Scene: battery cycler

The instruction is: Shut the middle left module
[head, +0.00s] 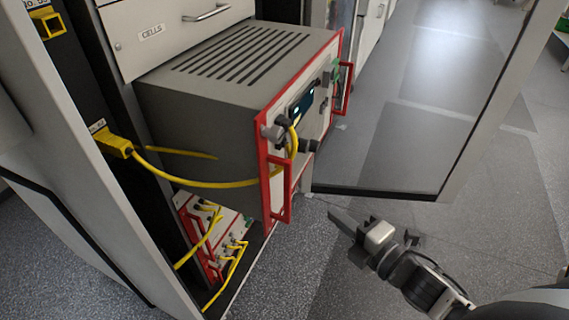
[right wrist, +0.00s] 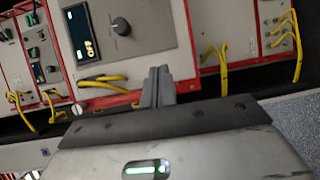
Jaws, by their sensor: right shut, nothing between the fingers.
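The module (head: 215,75) is a grey box with a slotted top and a red-framed front with two red handles. It sticks far out of the rack in the head view. Its front panel, with display and knob, also shows in the right wrist view (right wrist: 150,40). My right gripper (head: 336,219) is shut and empty, in front of and below the module's front, apart from it in the head view. In the right wrist view its closed fingers (right wrist: 157,86) overlap the lower red edge of a panel; contact cannot be told. My left gripper is not in view.
A yellow cable (head: 190,182) runs from a rack socket to the module's front. Below sit red-framed modules (head: 213,235) with yellow cables. A drawer labelled CELLS (head: 170,30) is above. An open door panel (head: 400,100) stands right; the floor (head: 320,270) in front is clear.

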